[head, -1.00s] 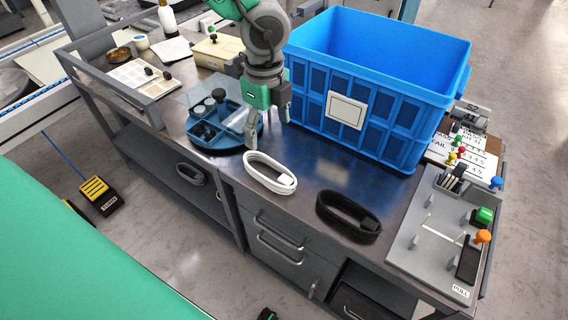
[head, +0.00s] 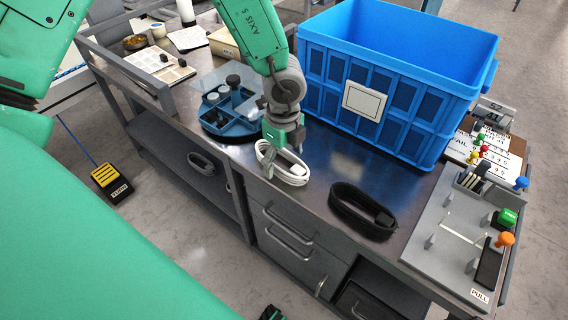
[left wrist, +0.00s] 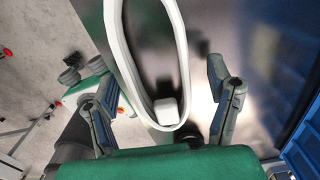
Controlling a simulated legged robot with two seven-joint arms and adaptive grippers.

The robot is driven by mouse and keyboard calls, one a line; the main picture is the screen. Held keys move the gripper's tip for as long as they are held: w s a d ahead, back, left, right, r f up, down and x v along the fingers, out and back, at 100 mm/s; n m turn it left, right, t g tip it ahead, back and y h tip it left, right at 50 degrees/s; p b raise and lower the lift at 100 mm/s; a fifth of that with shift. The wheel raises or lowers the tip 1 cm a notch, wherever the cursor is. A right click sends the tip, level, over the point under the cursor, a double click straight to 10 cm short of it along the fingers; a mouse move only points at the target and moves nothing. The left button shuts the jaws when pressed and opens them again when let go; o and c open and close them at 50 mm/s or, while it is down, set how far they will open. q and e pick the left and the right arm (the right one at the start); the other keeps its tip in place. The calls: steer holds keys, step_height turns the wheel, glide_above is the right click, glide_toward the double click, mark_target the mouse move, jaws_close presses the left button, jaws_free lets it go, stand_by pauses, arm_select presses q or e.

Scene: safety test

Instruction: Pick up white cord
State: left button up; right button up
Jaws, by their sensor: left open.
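The white cord (head: 290,172) lies coiled in a long loop on the dark metal bench top, near its front edge. My left gripper (head: 284,150) is over the back part of the cord in the head view and hides some of it. In the left wrist view the cord (left wrist: 187,60) lies between the two open fingers of the left gripper (left wrist: 160,100), with its white plug end (left wrist: 166,111) inside the loop. Neither finger visibly touches the cord, and the height above it is hard to tell. My right gripper is not in view.
A black coiled cord (head: 345,212) lies to the right of the white one. A large blue crate (head: 325,75) stands behind. A blue divided round tray (head: 212,128) is behind left. A grey fixture board (head: 425,262) is at the right. Bench top between the cords is clear.

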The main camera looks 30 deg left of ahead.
arm_select(q)
steer(key=shift+a+f, duration=0.2)
steer(key=shift+a, duration=0.25)
steer(key=shift+c, duration=1.2)
steer(key=c, duration=1.1)
steer(key=shift+d, duration=0.2)
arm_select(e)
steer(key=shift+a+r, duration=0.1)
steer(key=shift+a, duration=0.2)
arm_select(q)
steer(key=shift+d, duration=0.1)
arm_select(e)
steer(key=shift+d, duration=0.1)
